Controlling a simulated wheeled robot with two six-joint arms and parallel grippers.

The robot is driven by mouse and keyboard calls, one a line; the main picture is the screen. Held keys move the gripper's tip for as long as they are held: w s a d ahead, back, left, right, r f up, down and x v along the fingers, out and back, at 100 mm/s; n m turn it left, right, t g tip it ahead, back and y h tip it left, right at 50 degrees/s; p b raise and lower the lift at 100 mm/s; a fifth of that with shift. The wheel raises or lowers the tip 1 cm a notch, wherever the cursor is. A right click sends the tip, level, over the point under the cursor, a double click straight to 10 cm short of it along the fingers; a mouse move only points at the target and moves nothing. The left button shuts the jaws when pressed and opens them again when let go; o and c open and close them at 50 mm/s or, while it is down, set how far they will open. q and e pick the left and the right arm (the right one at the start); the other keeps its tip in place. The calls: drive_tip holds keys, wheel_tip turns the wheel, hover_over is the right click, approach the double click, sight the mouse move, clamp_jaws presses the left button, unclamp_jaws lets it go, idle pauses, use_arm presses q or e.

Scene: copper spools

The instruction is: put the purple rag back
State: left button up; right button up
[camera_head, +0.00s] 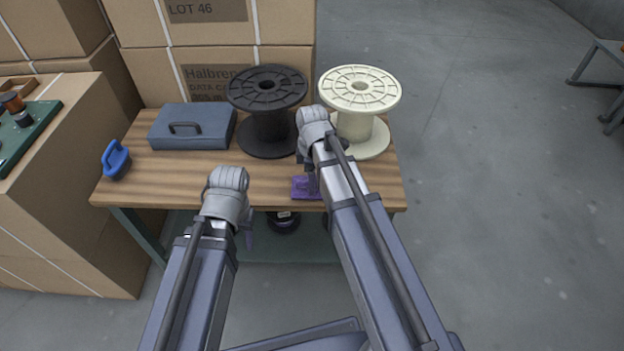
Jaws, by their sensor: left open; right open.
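The purple rag (301,187) lies on the wooden table (160,186) near its front edge, partly hidden by my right arm. My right gripper (311,180) is right over the rag, pointing down; its fingers are mostly hidden behind the wrist. It is open, and I cannot tell whether it touches the rag. My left gripper (248,232) is open and empty, hanging at the front edge of the table, left of the rag.
A black spool (268,100) and a cream spool (358,100) stand on the table's back right. A blue-grey box (190,128) and a blue handled object (116,160) are at the left. A dark item (284,222) sits on the lower shelf. Cardboard boxes (75,190) stand left and behind.

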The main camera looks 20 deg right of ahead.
wheel_tip(320, 180, up, 12)
drive_tip(key=p, duration=1.2)
drive_tip(key=s+a+m+h, duration=0.1)
drive_tip(key=s+a+m, duration=0.9)
drive_tip(key=s, duration=0.4)
drive_tip(key=shift+s+a+r+m, duration=0.15)
drive_tip(key=shift+a+r+m, duration=0.1)
drive_tip(key=shift+m, duration=0.25)
